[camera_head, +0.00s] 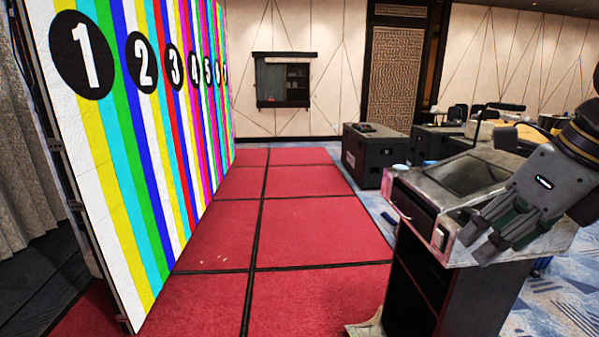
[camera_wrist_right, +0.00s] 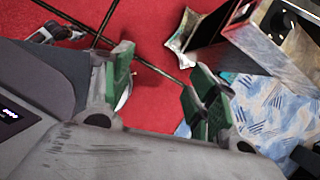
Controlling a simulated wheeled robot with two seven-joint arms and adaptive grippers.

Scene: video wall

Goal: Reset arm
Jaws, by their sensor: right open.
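My left gripper does not show in the head view.
A striped, numbered video wall (camera_head: 130,170) stands on the left. Red floor panels (camera_head: 320,225) run clear down the middle. The console (camera_head: 425,215) is close on the right, with a dark case (camera_head: 370,155) behind it. A small grey object (camera_wrist_right: 55,32) is unclear.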

